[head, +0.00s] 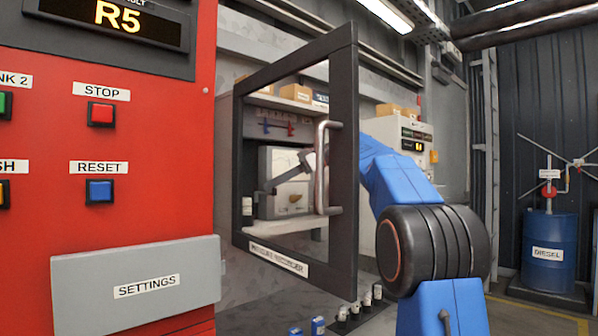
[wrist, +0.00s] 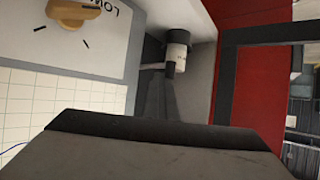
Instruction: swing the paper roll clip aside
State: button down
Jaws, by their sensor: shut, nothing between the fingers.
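The pressure recorder (head: 285,165) is a white-faced unit inside the cabinet, partly hidden behind my gripper. My gripper (head: 269,187) reaches past the open door frame and crosses in front of the recorder, its tip near the recorder's left edge. In the wrist view my gripper's dark fingers (wrist: 174,75) are shut and empty beside the recorder's edge. Gridded chart paper (wrist: 60,110) lies at lower left. A short pale bar (wrist: 152,66) sticks out at the recorder's side by the fingertips. It may be the paper roll clip; I cannot tell, nor whether they touch.
The glazed door (head: 345,250) with a handle (head: 322,170) stands open around my arm's reach. A red control panel (head: 140,130) fills the left. A tan knob (wrist: 75,10) is on the recorder.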

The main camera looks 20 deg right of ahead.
jog(key=v, duration=1.6)
jog(key=shift+s+d, duration=0.2)
jog(key=shift+d, duration=0.1)
